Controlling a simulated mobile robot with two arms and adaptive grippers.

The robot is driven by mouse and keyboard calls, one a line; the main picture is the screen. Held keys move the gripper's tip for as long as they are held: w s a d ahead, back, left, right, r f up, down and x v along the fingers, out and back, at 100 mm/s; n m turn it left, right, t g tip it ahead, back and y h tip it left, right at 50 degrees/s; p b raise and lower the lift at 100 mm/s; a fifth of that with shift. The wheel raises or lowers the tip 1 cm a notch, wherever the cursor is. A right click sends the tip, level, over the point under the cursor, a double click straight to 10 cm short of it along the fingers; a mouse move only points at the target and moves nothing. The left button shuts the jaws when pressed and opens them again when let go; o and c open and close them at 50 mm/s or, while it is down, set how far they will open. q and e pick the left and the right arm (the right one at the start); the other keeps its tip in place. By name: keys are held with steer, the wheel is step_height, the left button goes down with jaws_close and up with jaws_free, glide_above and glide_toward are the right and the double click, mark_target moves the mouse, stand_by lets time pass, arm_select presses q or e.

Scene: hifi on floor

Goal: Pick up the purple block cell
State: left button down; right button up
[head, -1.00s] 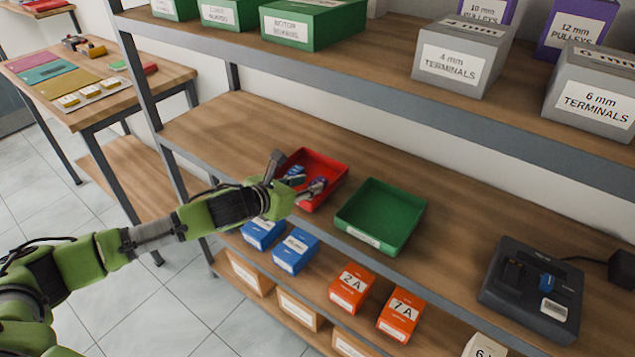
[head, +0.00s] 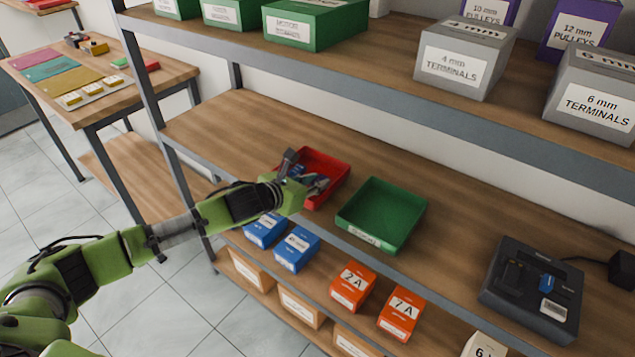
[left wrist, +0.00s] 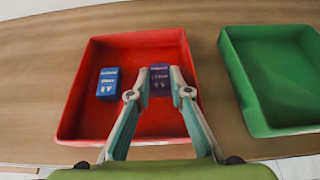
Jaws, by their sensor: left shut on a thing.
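The purple block cell (left wrist: 159,82) stands in the red tray (left wrist: 83,100), toward its back right, with a printed label on it. My left gripper (head: 305,172) reaches over the red tray in the head view. In the left wrist view its fingers are shut on the purple block, one on each side. A blue block cell (left wrist: 108,82) stands apart to the left in the same tray. In the head view the gripper hides most of the tray's contents. My right gripper is not in view.
An empty green tray (head: 349,219) sits close to the right of the red tray. The upper shelf (head: 385,76) with labelled boxes runs above. The shelf left of the red tray is clear.

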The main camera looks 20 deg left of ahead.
arm_select(q)
steer(key=shift+r, duration=0.1)
steer(key=shift+r, duration=0.65)
steer(key=s+d+r+b, duration=0.2)
steer(key=s+d+r, duration=0.2)
steer(key=s+r, duration=0.7)
steer(key=shift+s+d+r, duration=0.15)
steer(key=shift+s+r, duration=0.15)
steer(key=shift+s, duration=0.9)
